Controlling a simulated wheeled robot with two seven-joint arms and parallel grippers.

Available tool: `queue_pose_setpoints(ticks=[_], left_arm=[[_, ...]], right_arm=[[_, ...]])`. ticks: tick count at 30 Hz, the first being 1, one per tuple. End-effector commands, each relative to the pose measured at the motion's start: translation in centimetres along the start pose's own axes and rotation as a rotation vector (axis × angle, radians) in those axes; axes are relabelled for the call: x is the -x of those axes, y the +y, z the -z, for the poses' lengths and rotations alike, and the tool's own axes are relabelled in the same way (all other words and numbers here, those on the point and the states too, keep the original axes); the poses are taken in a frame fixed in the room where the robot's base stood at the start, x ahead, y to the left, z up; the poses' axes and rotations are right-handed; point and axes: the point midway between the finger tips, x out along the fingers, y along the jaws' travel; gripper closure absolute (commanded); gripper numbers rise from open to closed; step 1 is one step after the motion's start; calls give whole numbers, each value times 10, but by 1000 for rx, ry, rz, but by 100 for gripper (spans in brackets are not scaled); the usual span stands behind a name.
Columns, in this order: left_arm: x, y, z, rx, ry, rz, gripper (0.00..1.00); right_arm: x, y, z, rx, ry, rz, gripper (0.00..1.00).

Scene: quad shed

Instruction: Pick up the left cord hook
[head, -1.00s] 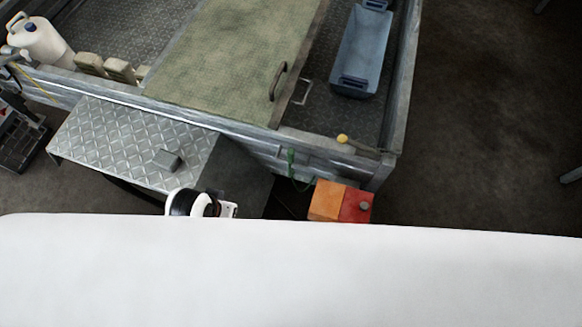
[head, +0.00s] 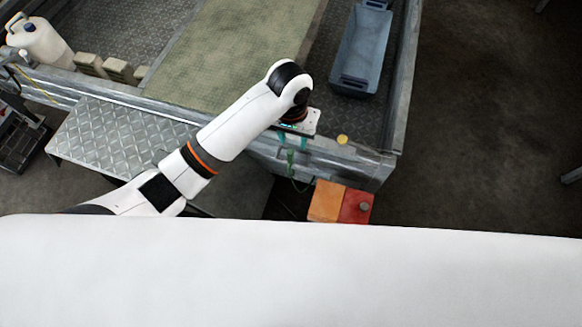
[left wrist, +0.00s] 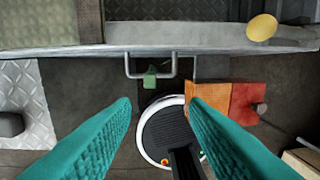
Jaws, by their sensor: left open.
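A small green hook piece (head: 290,158) hangs at the front wall of the trailer, with a thin green cord below it. In the left wrist view the green piece (left wrist: 150,77) sits at a metal U-shaped bracket (left wrist: 151,73) on that wall; I cannot tell how it is fastened. My left gripper (head: 293,142) is above the trailer's front edge, pointing down. In the left wrist view its teal fingers (left wrist: 158,104) are spread and empty, with the green piece ahead, between their lines and apart from them. My right gripper is not in view.
The trailer wall (head: 345,160) runs just under my left gripper, with a yellow knob (head: 342,140) near it. An orange and red box (head: 340,202) stands below. A diamond-plate step (head: 120,145) lies left, and a blue tray (head: 362,50) is inside the trailer.

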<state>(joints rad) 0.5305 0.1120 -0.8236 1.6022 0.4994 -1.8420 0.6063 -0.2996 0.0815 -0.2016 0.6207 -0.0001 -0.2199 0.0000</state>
Motion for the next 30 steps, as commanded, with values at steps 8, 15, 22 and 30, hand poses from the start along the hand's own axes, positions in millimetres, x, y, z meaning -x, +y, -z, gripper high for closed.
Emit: queue_pose_setpoints(ticks=[8, 15, 22, 30], left_arm=[[-19, 6, -9, 17, 21, -41, 59], [-57, 8, -9, 15, 18, -40, 59], [-74, 10, -10, 15, 17, -40, 59], [-111, 14, -12, 13, 16, -39, 59]], right_arm=[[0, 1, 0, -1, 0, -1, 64], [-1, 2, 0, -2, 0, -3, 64], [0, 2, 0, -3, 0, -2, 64], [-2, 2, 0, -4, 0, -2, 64]])
